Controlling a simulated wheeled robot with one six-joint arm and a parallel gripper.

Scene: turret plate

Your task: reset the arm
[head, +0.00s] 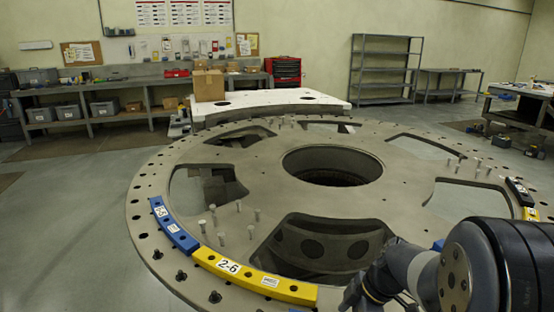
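My arm reaches in from the lower right of the head view, over the near right edge of the turret plate (155,225). My gripper (352,296) is at the bottom of the picture, just right of the yellow segment marked 2-6 (255,276). Its fingertips are dark and partly cut off by the lower edge, so I cannot tell whether it is open or holds anything. A blue segment (173,224) lies on the plate's left rim, end to end with the yellow one. A small blue part (438,245) shows behind my arm, mostly hidden.
The plate has a round central hole (332,166), large cutouts and several upright pins (251,231). A black piece (519,191) and a yellow piece (531,214) sit on the right rim. Workbenches (140,83) and a metal shelf (384,68) stand behind. The left floor is clear.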

